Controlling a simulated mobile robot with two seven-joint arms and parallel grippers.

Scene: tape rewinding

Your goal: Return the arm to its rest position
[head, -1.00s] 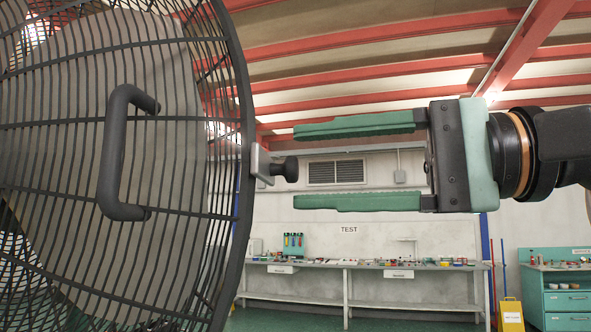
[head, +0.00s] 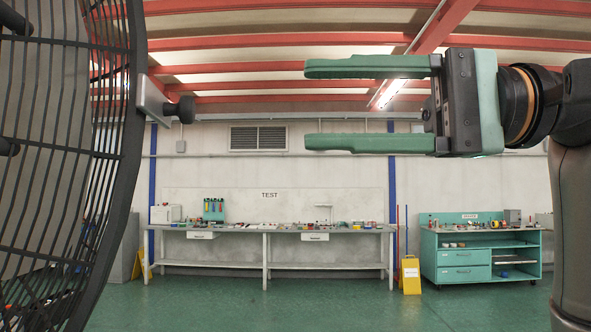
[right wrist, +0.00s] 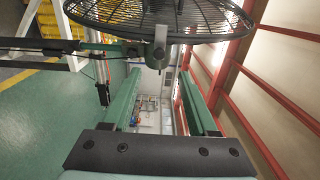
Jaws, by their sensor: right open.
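My right gripper (head: 308,105) reaches in from the right in the head view, with its two green fingers wide apart and nothing between them. A large round cage of black bars (head: 62,165) stands at the left edge, partly cut off. A grey bracket with a black knob (head: 184,110) sticks out from its rim, well apart from the fingertips. In the right wrist view, the open fingers (right wrist: 160,73) show below the cage (right wrist: 150,14) and its bracket (right wrist: 160,45). My left gripper is in neither view.
A long workbench (head: 265,229) with small items stands along the back wall under a TEST sign. A teal cabinet (head: 463,258) and a yellow floor sign (head: 410,275) stand at the right. The green floor (head: 300,305) in front is clear.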

